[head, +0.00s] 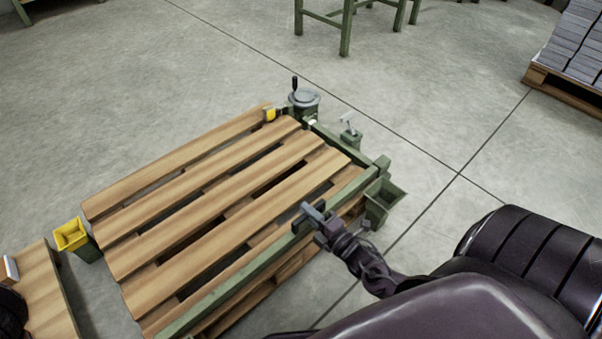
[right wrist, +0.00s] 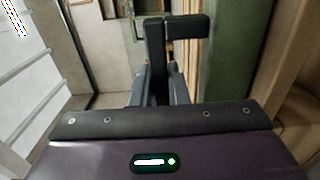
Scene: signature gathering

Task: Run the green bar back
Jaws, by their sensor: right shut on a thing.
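The green bar (head: 255,265) runs along the near right side of a slatted wooden table (head: 215,195), from the bottom edge up toward a green corner bracket. My right gripper (head: 313,218) is at the bar's outer side, around its middle. It is shut on a dark handle (right wrist: 157,60), whose crosspiece reaches toward the green bar in the right wrist view (right wrist: 228,65). The exact grip on the handle is partly hidden by the gripper body. My left gripper does not show; only a dark ribbed part stands at the lower left edge.
A green open box (head: 384,197) hangs at the near right corner. A round grey device with a black knob (head: 304,98) stands at the far corner, and a yellow cup (head: 71,235) at the left. A loaded pallet (head: 560,88) stands far right.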

